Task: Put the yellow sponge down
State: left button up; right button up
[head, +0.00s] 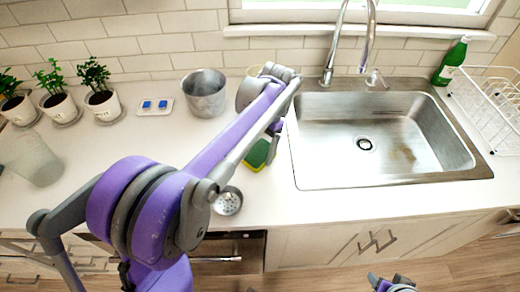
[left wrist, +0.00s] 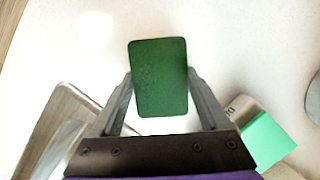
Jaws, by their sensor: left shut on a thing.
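The yellow sponge (head: 257,154) has a green scouring face and a yellow edge, and shows partly behind my arm in the head view, over the counter left of the sink. In the left wrist view the green face of the sponge (left wrist: 160,75) fills the space between the fingers. My left gripper (left wrist: 160,88) is shut on it, one finger on each side. I cannot tell whether the sponge touches the counter.
The steel sink (head: 310,176) lies to the right. A metal strainer (head: 228,201) lies near the counter's front edge. A metal pot (head: 204,92), potted plants (head: 103,92) and a clear cup (head: 35,158) stand left. A green item (left wrist: 266,140) is close to the gripper.

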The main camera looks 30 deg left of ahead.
aim_at(267, 145)
pick_arm(q)
jog(key=shift+f, duration=0.1)
jog(key=o, duration=1.3)
jog(key=shift+r, duration=0.35)
jog(key=p+v, duration=0.1)
jog(key=v, duration=1)
jog(key=shift+w+r, duration=0.1)
jog(key=shift+r, duration=0.25)
